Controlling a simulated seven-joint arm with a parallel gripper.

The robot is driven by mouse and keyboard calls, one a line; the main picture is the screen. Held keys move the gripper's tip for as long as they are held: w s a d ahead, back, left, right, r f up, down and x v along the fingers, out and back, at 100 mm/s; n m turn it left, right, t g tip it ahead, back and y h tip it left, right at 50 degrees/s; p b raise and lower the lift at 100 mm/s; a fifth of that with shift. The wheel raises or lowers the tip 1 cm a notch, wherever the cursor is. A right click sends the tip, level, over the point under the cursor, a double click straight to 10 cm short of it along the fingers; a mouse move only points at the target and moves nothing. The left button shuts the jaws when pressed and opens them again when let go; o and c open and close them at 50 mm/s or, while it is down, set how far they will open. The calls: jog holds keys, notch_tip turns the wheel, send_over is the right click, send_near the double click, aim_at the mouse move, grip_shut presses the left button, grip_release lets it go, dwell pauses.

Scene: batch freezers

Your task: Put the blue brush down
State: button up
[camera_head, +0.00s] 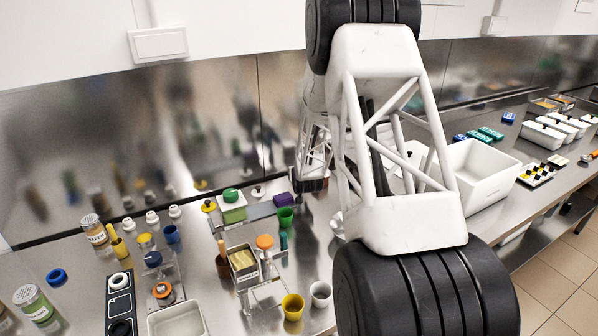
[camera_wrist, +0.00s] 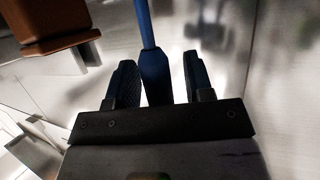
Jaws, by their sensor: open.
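The blue brush (camera_wrist: 155,70) shows in the wrist view as a blue shaft that widens into a darker handle between my fingers. Its far end runs out of the top of the picture, and I see no bristles. My gripper (camera_wrist: 160,82) is open, with one finger on each side of the handle. There is a clear gap to the right finger; the handle is closer to the left finger. In the head view my gripper (camera_head: 312,184) is small, low over the back of the steel counter, and the brush cannot be made out there.
A brown block-like thing (camera_wrist: 48,22) is at the upper left of the wrist view. In the head view, a purple block (camera_head: 283,200), a green cup (camera_head: 286,218) and a green-topped box (camera_head: 231,207) stand left of my gripper. A large white bin (camera_head: 482,178) stands right. A steel wall (camera_head: 215,130) runs behind.

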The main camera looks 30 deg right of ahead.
jog(key=v, duration=1.2)
dwell(0.3)
dwell(0.6)
jog(key=s+a+r+n+g+y, duration=0.25)
jog(key=s+a+r+g, duration=0.25)
jog(key=s+a+r, duration=1)
jog(key=s+a+r+g, duration=0.1)
jog(key=s+a, duration=0.2)
jog(key=s, duration=0.6)
jog(key=s+a+r+g+y, duration=0.1)
jog(key=s+a, duration=0.3)
jog(key=s, duration=0.6)
jog(key=s+a+r+g, duration=0.2)
jog(key=s+a+g, duration=0.1)
jog(key=s, duration=0.7)
jog(key=shift+s+a+r+n, duration=0.2)
jog(key=shift+s+r+n, duration=0.05)
jog(key=shift+r+n, duration=0.2)
jog(key=shift+y, duration=0.25)
